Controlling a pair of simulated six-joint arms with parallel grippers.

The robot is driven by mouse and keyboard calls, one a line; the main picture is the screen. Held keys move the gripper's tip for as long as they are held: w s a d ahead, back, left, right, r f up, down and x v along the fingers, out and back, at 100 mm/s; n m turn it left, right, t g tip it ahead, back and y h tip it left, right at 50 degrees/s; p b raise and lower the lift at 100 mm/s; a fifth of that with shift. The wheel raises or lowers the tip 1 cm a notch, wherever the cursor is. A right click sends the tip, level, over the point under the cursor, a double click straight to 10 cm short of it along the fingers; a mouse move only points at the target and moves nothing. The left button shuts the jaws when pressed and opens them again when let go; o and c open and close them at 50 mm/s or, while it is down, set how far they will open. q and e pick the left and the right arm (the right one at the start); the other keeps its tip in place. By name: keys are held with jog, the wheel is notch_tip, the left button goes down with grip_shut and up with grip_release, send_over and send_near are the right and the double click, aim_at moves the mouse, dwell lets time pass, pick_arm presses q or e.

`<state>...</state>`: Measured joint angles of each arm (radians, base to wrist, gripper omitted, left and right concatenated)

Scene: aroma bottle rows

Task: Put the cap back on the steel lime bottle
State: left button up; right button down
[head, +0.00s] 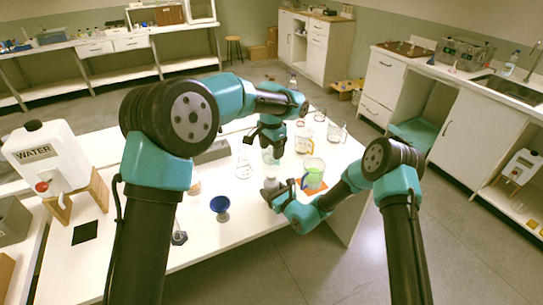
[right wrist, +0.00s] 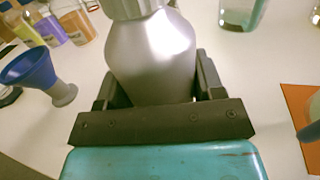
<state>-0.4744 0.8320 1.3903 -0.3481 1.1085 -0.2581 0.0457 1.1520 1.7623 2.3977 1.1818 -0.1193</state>
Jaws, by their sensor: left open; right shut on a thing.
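The steel bottle (right wrist: 152,60) has a smooth silver body and stands between the jaws of my right gripper (right wrist: 155,95), which is shut on it. A ribbed silver part (right wrist: 138,8) shows at its top, cut off by the frame edge; I cannot tell whether it is the neck or the cap. In the head view the bottle (head: 271,183) is small and partly hidden by my right gripper (head: 277,194). My left gripper (head: 268,148) is open, pointing down above the table behind the bottle. I cannot make out a loose cap.
A blue funnel (head: 220,204) stands left of the bottle. A jug with green liquid (head: 313,173) stands on an orange mat (right wrist: 300,98) to the right. Several glass vessels stand behind. Small coloured bottles (right wrist: 74,22) show at the upper left of the wrist view.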

jog(key=shift+c, duration=0.8)
grip_release()
jog(key=shift+s, duration=0.1)
jog(key=v, duration=1.7)
jog(key=shift+s+d, duration=0.1)
